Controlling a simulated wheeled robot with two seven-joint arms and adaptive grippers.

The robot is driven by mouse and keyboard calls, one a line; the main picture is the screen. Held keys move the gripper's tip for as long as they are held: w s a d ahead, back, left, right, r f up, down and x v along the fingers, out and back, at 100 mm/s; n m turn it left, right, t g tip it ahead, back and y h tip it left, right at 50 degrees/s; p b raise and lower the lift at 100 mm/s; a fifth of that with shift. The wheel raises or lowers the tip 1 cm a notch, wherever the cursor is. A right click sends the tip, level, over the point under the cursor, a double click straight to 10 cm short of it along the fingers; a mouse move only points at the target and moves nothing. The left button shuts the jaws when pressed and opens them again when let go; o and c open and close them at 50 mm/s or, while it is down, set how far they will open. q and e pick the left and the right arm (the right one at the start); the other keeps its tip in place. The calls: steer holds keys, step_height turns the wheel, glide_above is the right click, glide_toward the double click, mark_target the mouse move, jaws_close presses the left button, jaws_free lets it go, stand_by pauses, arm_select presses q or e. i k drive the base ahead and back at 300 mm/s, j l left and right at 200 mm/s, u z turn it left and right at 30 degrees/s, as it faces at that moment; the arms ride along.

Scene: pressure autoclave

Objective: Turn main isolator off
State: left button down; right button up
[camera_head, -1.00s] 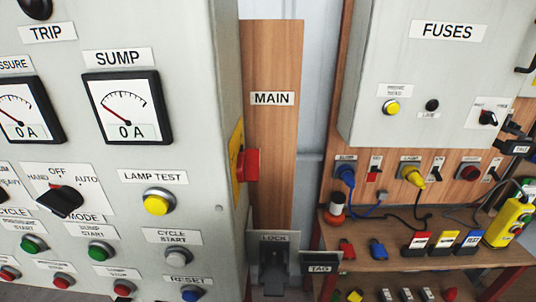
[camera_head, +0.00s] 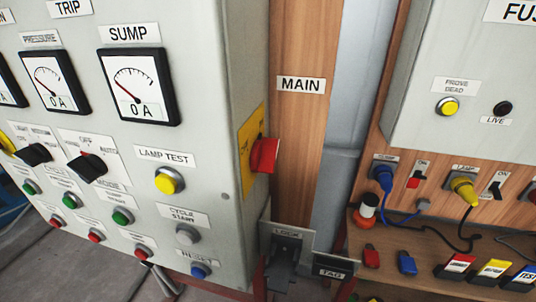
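The main isolator is a red rotary handle (camera_head: 264,154) on a yellow plate (camera_head: 246,150), on the right side face of the grey control cabinet (camera_head: 205,75). It sits beside a wooden board (camera_head: 300,130) with a "MAIN" label (camera_head: 301,85). The handle is seen nearly edge-on, so I cannot read its position. No gripper touches it. Neither of my grippers can be made out in the view.
Below the handle, a "LOCK" holder (camera_head: 287,240) and a "TAG" holder (camera_head: 332,270) project beside the cabinet. A shelf (camera_head: 385,255) at right carries small coloured items. The fuses box (camera_head: 470,60) stands at right. Space directly before the handle looks clear.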

mark_target(264, 151)
steer(key=l+u, duration=0.3)
steer(key=l, duration=0.15)
steer(key=k+l+u, duration=0.1)
steer(key=l+u, duration=0.25)
steer(key=k+l+u, duration=0.1)
steer(key=l+u, duration=0.2)
steer(key=l, duration=0.15)
steer(key=k+l+u, duration=0.15)
steer(key=l+u, duration=0.15)
steer(key=k+l+u, duration=0.45)
steer(key=l+u, duration=0.2)
